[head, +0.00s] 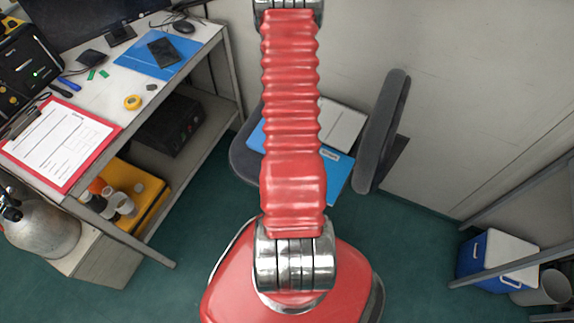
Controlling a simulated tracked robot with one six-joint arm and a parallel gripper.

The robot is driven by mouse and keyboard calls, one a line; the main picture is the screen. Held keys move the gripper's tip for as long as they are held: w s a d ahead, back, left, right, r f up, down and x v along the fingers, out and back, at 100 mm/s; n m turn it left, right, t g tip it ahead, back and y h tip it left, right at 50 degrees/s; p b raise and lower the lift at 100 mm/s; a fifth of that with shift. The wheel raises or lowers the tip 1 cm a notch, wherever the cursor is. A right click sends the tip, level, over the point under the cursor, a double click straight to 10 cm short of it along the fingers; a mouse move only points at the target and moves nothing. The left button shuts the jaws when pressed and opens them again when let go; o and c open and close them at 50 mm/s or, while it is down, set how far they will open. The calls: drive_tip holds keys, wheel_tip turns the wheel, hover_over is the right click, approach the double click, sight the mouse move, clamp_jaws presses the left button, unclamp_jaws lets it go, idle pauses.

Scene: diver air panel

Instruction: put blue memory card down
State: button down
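My gripper is out of view; only my red arm shows, reaching up past the top edge of the head view. Whether it holds a card cannot be seen. I cannot make out a blue memory card for certain. A small blue item (69,84) lies on the white desk (118,92) at the left; it is too small to tell what it is. Two small green pieces (98,74) lie to its right.
The desk also holds a blue mat (133,63) with a dark flat device (163,52), a yellow tape roll (132,102) and a red clipboard (62,140). A grey chair (384,130) with folders stands behind my arm. A blue cooler (497,258) is at right. Green floor is open between.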

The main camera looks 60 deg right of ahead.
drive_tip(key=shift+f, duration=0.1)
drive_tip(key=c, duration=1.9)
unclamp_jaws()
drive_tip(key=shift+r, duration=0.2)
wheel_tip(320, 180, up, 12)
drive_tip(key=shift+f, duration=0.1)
